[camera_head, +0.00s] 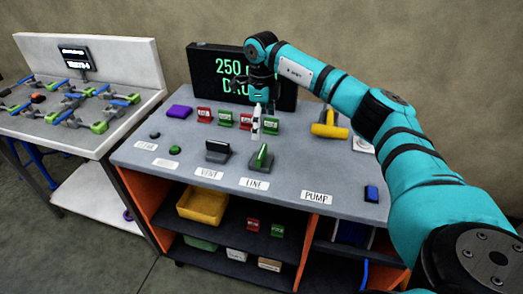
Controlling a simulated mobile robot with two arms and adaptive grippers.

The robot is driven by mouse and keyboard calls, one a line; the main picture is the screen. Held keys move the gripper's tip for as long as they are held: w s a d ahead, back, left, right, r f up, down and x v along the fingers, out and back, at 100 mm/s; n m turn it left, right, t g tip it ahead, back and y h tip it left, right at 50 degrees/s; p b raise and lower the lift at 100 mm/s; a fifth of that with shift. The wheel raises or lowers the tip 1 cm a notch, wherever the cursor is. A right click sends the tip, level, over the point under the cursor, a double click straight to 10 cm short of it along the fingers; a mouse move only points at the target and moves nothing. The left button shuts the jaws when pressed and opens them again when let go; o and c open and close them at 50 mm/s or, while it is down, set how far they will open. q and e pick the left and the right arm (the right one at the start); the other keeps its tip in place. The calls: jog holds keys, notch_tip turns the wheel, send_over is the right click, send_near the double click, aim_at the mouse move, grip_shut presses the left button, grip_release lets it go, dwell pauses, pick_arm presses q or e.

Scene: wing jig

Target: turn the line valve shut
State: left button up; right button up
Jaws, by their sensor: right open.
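The line valve (262,158) has a green upright handle on a dark base, behind the LINE label (255,184) on the grey bench top. My right gripper (259,104) hangs above the bench, in front of the dark display and farther back than the line valve. It is open and does not touch the valve. A slim white upright object (256,122) stands just below it; I cannot tell whether the fingers touch it. The vent valve (217,152), with a dark handle, stands to the left behind the VENT label (208,174). My left gripper is out of view.
The display (205,62) shows green text starting with 250, partly hidden by my right arm.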

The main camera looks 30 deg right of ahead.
aim_at(262, 151)
notch_tip(262, 151, down, 12)
jog(key=shift+r+p, duration=0.1)
jog(key=shift+p, duration=1.15)
jog(key=c, duration=1.1)
